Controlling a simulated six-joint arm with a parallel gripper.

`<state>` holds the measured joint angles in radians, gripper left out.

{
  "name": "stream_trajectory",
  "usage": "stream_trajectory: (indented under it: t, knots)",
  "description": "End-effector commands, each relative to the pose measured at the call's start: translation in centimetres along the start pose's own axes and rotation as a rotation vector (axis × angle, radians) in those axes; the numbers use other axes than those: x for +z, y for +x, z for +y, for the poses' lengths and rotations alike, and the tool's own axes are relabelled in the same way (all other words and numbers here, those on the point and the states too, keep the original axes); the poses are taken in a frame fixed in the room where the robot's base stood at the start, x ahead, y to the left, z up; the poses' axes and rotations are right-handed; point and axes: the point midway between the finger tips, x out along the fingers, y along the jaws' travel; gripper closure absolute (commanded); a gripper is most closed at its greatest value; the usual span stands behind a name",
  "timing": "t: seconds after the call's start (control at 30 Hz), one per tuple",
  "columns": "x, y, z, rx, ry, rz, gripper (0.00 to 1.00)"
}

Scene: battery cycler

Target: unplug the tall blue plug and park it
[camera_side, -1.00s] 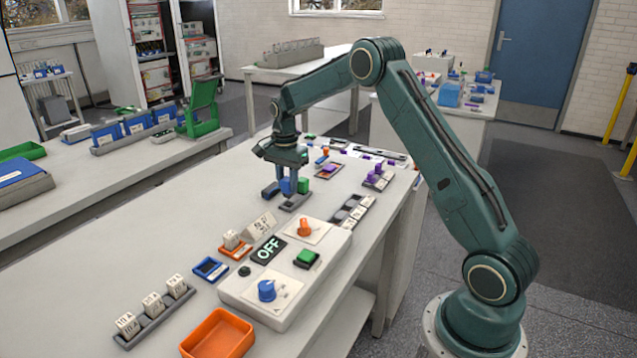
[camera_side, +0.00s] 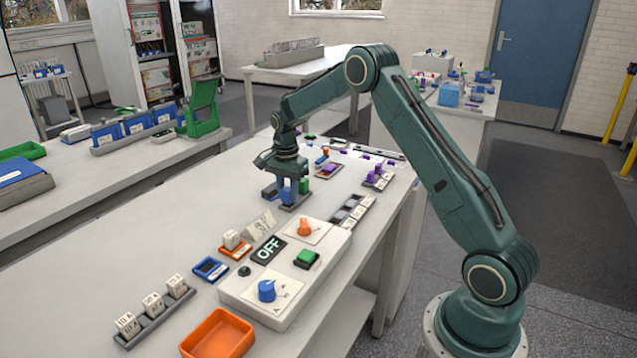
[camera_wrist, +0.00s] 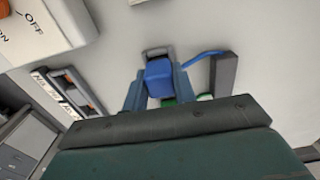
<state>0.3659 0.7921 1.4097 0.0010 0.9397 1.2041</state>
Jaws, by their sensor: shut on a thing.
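The tall blue plug (camera_side: 288,193) is held between the fingers of my gripper (camera_side: 287,187), upright and low over a grey holder (camera_side: 297,206). In the wrist view, the blue plug (camera_wrist: 159,76) sits between both fingers of my gripper (camera_wrist: 159,85), with the end of a grey holder (camera_wrist: 157,51) just beyond it. I cannot tell whether the plug's lower end is inside the holder or just above it. A blue cable (camera_wrist: 203,53) runs to the right from near the plug toward a grey block (camera_wrist: 224,74).
A green piece (camera_side: 304,186) stands close at the right of the plug, and a dark blue piece (camera_side: 269,193) close at its left. The table left of my gripper is clear.

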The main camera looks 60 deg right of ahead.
Motion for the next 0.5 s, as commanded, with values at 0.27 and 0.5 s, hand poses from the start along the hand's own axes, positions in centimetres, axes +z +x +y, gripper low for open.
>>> stream_trajectory:
  t: [0.27,0.5]
  knots:
    - [0.0,0.15,0.0,0.0,0.0,0.0,0.96]
    - [0.0,0.4,0.0,0.0,0.0,0.0,0.96]
